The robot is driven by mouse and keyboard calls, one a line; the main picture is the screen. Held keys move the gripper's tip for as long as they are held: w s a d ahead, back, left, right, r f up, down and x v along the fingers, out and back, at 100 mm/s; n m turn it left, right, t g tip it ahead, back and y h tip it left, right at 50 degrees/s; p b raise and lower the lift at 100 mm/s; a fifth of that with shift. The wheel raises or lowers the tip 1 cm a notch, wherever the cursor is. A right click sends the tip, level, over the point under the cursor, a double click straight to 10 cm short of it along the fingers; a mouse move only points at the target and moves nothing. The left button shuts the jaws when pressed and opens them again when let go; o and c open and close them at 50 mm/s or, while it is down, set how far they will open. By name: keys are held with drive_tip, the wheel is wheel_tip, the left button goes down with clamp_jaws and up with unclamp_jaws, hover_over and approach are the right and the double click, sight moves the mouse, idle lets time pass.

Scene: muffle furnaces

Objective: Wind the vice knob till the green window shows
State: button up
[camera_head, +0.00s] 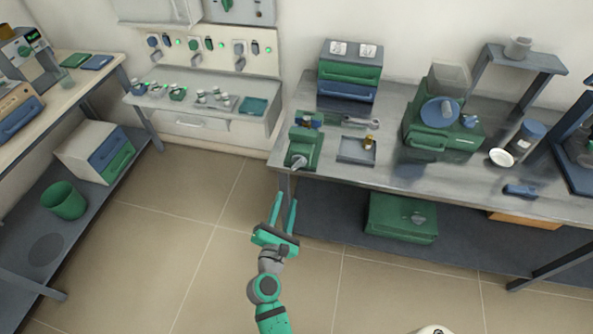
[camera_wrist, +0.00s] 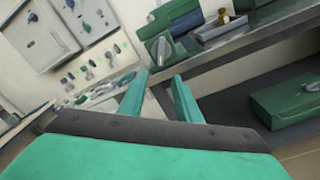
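The green vice (camera_head: 304,146) sits at the left front edge of the metal workbench, with a blue part at its top. Its grey knob (camera_head: 298,163) faces the front of the bench. In the wrist view the vice (camera_wrist: 174,25) is at top centre, with its knob (camera_wrist: 160,48) facing me. My gripper (camera_head: 284,197) is in front of and below the bench edge, apart from the knob. Its two green fingers are spread with nothing between them, as the wrist view (camera_wrist: 161,78) also shows. I cannot make out a green window on the vice.
A grey tray (camera_head: 352,157) with a brass piece lies right of the vice, and a wrench (camera_head: 361,121) lies behind it. A green case (camera_head: 402,218) sits on the lower shelf. A wall panel with knobs (camera_head: 194,47) is at the back left. The floor around my arm is clear.

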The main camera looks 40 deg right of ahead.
sight(297, 166)
drive_tip(key=shift+n+h, duration=0.3)
drive_tip(key=shift+h, duration=0.1)
drive_tip(key=x, duration=0.8)
drive_tip(key=r+x, duration=0.1)
drive_tip(key=x, duration=0.3)
drive_tip(key=shift+s+d+r, duration=0.1)
drive_tip(key=shift+d, duration=0.3)
clamp_jaws()
